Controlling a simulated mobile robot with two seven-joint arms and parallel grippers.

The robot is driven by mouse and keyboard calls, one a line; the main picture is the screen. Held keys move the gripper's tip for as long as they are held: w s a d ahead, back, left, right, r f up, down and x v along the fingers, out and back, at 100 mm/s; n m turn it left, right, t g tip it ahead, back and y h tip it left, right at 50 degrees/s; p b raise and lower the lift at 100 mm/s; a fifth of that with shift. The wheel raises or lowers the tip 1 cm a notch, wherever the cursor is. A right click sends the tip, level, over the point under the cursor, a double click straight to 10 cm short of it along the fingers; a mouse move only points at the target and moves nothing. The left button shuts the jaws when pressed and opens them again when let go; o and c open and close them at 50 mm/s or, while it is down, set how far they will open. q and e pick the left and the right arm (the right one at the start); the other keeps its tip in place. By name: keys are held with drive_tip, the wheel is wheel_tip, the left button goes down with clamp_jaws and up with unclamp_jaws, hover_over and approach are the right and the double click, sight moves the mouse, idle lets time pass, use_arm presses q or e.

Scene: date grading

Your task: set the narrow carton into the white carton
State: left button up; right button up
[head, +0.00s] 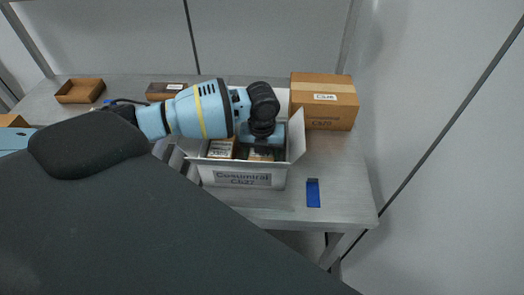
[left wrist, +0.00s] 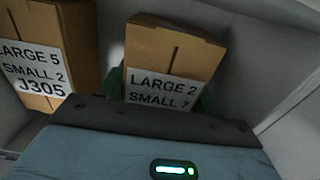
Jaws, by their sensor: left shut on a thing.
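The white carton (head: 243,179), labelled "Cosumiral", stands open on the table with its flaps spread. My left gripper (head: 262,152) points down into its right part. In the left wrist view the gripper is shut on the narrow carton (left wrist: 172,55), brown with a label "LARGE 2 SMALL 7", a finger at each side. The narrow carton looks upright and inside the white carton; whether it touches the bottom is hidden. Another brown carton (left wrist: 62,40), labelled J305, stands to its left, apart from it, and also shows in the head view (head: 221,148). My right gripper is not in view.
A large brown box (head: 325,103) stands right behind the white carton. A blue item (head: 313,193) lies on the table (head: 345,185) to the front right. An open brown tray (head: 80,91) and a low brown box (head: 166,91) are at the back left.

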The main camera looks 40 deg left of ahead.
use_arm(q)
drive_tip(key=shift+f, duration=0.3)
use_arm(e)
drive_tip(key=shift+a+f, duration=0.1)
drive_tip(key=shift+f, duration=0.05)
use_arm(q)
drive_tip(key=o, duration=1.4)
drive_tip(key=shift+o, duration=0.2)
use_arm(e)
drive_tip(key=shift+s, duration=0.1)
use_arm(q)
drive_tip(key=shift+r, duration=0.1)
drive_tip(key=shift+r+p, duration=0.75)
drive_tip(key=shift+r, duration=0.85)
drive_tip(key=shift+r+p, duration=1.2)
drive_tip(key=shift+r, duration=3.1)
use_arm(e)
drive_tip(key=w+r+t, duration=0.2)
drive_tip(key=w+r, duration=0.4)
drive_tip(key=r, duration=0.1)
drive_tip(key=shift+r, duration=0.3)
